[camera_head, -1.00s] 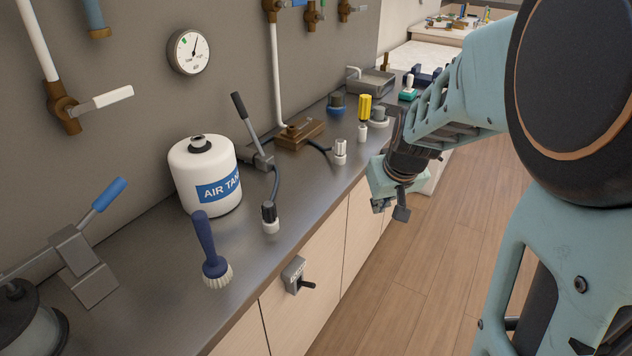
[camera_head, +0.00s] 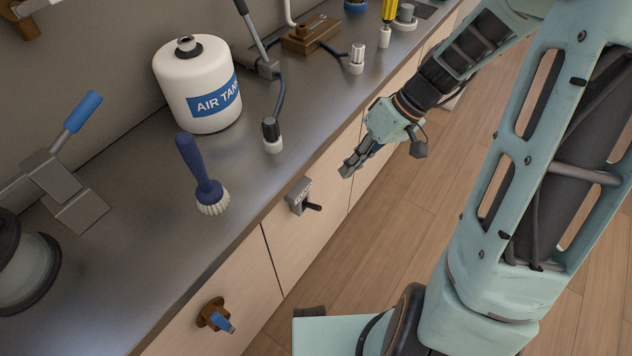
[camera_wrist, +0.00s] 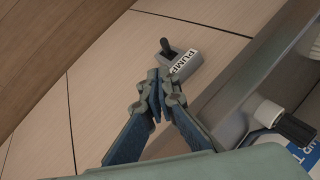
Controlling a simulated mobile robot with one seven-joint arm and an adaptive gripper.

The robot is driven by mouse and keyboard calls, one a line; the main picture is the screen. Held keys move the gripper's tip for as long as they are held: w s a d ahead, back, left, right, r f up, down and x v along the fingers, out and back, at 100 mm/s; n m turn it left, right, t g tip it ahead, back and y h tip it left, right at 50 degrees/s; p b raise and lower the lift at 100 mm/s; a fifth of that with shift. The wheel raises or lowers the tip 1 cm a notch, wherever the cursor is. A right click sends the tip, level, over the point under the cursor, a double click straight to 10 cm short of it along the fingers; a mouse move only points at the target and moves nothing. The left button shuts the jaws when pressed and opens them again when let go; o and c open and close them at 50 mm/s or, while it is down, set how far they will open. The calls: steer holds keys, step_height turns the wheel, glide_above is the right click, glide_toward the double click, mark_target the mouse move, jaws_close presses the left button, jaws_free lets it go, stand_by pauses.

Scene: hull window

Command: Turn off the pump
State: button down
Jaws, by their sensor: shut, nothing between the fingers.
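The pump switch (camera_head: 300,197) is a small grey box with a black lever (camera_head: 313,206) on the cabinet front, just below the counter edge. In the wrist view the box (camera_wrist: 181,66) carries a "PUMP" label, and its black lever (camera_wrist: 167,46) sticks out at the end away from the counter. My gripper (camera_head: 346,172) is shut and empty, to the right of the switch and apart from it in the head view. In the wrist view my fingertips (camera_wrist: 158,86) are close to the near side of the switch box in the picture; contact cannot be told.
The counter (camera_head: 120,262) holds a white air tank (camera_head: 198,85), a blue brush (camera_head: 203,178) and a black-and-white knob fitting (camera_head: 271,136). A brown valve with a blue handle (camera_head: 215,316) is on the cabinet front at lower left. The wooden floor is clear.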

mark_target(313, 206)
steer(key=shift+w+a+r+y, duration=0.1)
steer(key=shift+a+y, duration=0.3)
steer(key=shift+a, duration=0.05)
steer(key=b+x, duration=0.2)
steer(key=x, duration=0.8)
steer(key=shift+d+f+b, duration=0.15)
steer(key=shift+f+b, duration=0.1)
steer(key=shift+b, duration=0.35)
